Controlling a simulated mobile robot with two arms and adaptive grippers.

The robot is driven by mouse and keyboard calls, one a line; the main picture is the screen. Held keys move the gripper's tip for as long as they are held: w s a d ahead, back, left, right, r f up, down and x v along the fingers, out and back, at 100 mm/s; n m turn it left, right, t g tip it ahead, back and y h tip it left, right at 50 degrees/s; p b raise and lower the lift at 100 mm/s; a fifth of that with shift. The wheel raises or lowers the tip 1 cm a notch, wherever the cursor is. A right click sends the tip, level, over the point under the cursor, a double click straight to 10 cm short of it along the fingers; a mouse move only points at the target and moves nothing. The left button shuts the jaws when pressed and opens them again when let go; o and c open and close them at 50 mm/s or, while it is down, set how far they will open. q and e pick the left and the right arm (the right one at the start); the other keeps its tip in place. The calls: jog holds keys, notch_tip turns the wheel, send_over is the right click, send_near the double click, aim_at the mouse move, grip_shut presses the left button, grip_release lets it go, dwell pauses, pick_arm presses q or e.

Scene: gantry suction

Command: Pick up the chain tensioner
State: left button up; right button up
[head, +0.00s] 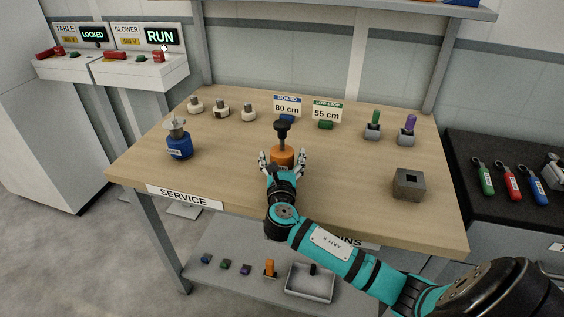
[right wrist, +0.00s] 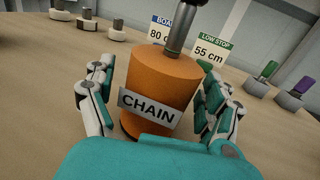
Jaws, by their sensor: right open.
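The chain tensioner (head: 282,154) is an orange cylinder with a dark knob on a stem, standing upright on the wooden table. In the right wrist view the orange body (right wrist: 160,80) carries a label reading CHAIN. My right gripper (head: 283,164) is open, with one finger on each side of the orange body. In the right wrist view the fingers of my right gripper (right wrist: 160,100) flank the body; whether they touch it cannot be told. The top of the stem is cut off there. My left gripper is not in view.
A blue cylinder (head: 180,146) stands at the table's left, and a grey block (head: 409,184) with a hole at the right. Signs reading 80 cm (head: 287,106) and 55 cm (head: 327,112) stand behind the tensioner. Small pegs line the back. A lower shelf (head: 225,281) holds parts.

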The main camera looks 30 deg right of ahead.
jog(key=shift+c, duration=0.4)
jog(key=c, duration=1.6)
jog(key=shift+r, duration=0.1)
jog(key=shift+c, duration=0.2)
jog(key=shift+r, duration=0.1)
